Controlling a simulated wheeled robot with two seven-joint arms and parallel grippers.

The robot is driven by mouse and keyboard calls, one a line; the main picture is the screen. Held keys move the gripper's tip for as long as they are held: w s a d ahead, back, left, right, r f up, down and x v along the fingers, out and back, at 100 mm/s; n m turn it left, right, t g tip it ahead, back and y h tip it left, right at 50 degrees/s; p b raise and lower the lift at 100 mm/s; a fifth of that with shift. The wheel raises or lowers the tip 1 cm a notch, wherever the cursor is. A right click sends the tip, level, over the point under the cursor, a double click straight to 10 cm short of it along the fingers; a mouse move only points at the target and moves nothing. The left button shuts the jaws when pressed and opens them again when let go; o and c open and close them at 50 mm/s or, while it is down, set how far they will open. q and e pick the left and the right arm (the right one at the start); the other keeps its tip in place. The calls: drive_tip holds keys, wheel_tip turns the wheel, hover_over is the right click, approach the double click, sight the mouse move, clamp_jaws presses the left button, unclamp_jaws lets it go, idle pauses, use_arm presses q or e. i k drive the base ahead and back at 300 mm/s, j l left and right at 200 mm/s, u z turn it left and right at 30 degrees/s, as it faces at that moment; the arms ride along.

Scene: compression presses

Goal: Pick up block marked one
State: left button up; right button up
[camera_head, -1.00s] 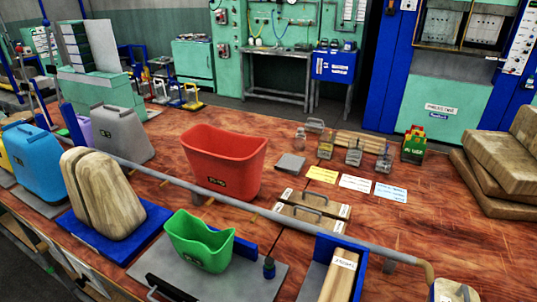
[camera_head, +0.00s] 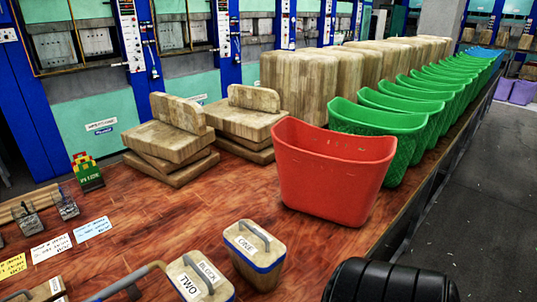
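A wooden block with a grey handle, a blue band and a white label that seems to read ONE (camera_head: 263,272) stands upright near the table's front edge, at the bottom centre. Just left of it stands a similar wooden block labelled BLOCK TWO (camera_head: 199,289), cut off by the bottom edge of the picture. Neither of my grippers is in view.
A red tub (camera_head: 331,180) stands behind and to the right of the blocks. Green baskets (camera_head: 377,128) and large wooden blocks (camera_head: 296,85) line up behind it. Stacked wooden slabs (camera_head: 170,150) lie further back. The wooden tabletop (camera_head: 160,222) between is clear.

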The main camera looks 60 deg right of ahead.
sight(256, 255)
drive_tip(key=z, duration=1.65)
drive_tip(key=u, duration=2.6)
drive_tip(key=z, duration=2.6)
